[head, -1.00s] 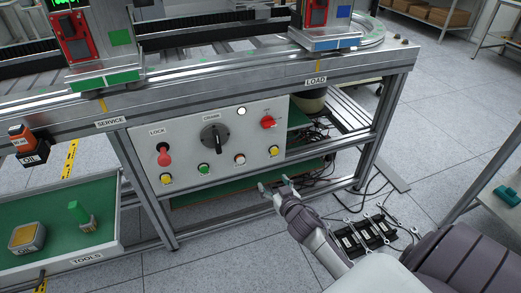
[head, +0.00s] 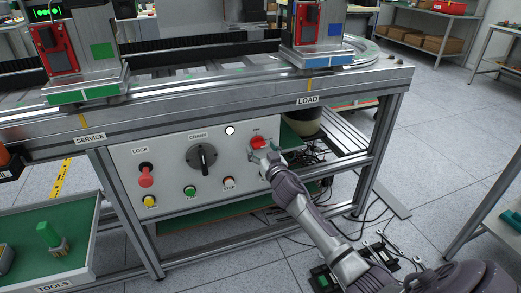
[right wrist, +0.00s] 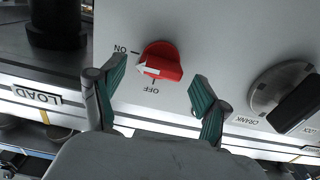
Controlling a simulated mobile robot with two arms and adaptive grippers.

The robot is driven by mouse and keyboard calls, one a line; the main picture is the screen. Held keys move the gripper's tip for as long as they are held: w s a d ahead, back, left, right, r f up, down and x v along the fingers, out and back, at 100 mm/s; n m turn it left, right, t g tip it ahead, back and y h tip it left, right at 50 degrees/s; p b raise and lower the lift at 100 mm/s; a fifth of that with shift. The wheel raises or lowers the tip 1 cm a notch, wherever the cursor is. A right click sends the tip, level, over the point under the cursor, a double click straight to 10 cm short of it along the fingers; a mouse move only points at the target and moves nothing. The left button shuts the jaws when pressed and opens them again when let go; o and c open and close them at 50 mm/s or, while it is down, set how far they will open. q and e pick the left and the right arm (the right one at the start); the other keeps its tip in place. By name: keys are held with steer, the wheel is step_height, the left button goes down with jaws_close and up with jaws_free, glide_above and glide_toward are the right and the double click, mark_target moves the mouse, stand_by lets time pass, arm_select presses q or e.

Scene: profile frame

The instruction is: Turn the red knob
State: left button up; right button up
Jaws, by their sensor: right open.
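The red knob (head: 258,142) is at the upper right of the white control panel (head: 125,157). In the right wrist view the red knob (right wrist: 163,58) carries a white arrow pointing left, between the ON mark and the OFF mark. My right gripper (head: 262,153) is at the panel, just below the knob in the head view, and partly covers that corner. In the wrist view my right gripper (right wrist: 158,78) is open, with one teal-padded finger on each side of the knob's lower part. My left gripper is not in view.
The black crank (head: 202,158) is left of the knob, with the red lock lever (head: 146,176) farther left. Coloured buttons, including a green one (head: 190,191), line the panel's lower part. The conveyor frame's metal rail (head: 230,99) runs above. A green tools tray (head: 75,225) is at lower left.

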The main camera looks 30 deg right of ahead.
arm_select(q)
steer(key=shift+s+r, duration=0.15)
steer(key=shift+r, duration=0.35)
arm_select(e)
steer(key=shift+w+d, duration=0.2)
steer(key=shift+w, duration=0.5)
steer(key=c, duration=1.2)
steer(key=shift+o, duration=0.2)
